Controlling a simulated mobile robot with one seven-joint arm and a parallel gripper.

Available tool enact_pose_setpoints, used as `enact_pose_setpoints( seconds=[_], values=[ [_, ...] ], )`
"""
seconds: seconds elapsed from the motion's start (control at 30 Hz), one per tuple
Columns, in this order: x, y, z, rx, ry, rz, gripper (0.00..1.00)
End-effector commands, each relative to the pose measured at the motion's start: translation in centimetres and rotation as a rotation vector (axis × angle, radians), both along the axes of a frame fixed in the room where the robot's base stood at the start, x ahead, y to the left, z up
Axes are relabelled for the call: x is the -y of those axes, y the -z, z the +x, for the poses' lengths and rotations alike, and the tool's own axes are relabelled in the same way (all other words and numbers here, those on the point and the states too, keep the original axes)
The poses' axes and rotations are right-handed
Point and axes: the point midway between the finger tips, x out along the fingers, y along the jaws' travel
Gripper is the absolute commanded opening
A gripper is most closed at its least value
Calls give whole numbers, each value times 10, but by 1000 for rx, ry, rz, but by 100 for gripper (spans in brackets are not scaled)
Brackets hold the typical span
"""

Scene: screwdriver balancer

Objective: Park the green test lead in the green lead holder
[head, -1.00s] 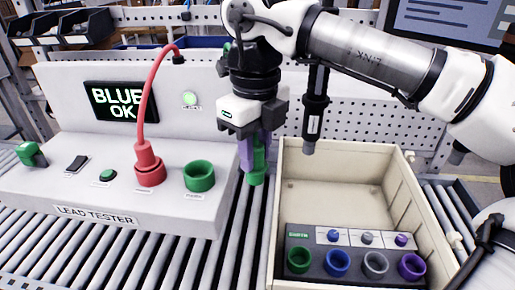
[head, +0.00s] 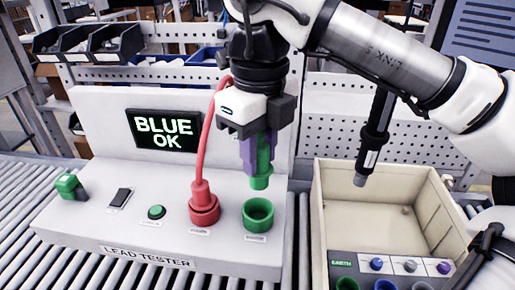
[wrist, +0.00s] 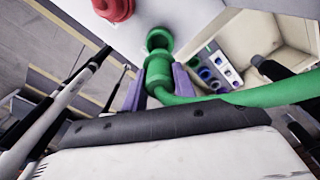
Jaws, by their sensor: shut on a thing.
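My gripper (head: 260,160) has purple fingers and is shut on the green test lead (head: 262,178), whose plug end points down. The green lead's thick cable (wrist: 250,96) runs off to the right in the wrist view. An open green cup (head: 258,215) stands on the front right of the lead tester. The plug is above this cup in the head view, and a gap shows between them. In the wrist view the plug (wrist: 158,78) lines up closely with the cup (wrist: 159,39). The cup's label is too small to read.
A red lead (head: 203,205) stands plugged in just left of the cup. The tester (head: 110,225) reads "BLUE OK" and has a green fitting (head: 70,187) at its left end. A beige crate (head: 318,220) with coloured sockets, one side marked "EARTH", stands at right.

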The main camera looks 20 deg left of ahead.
Motion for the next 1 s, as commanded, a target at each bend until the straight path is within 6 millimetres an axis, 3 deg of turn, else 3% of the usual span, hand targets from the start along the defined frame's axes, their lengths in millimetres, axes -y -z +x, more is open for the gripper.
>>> enact_pose_setpoints(
  seconds=[0.23,0.63,1.0],
  values=[
    [1,7,-1,1,0,0,4],
    [0,45,-1,1,0,1,4],
    [0,47,-1,1,0,1,4]
  ],
)
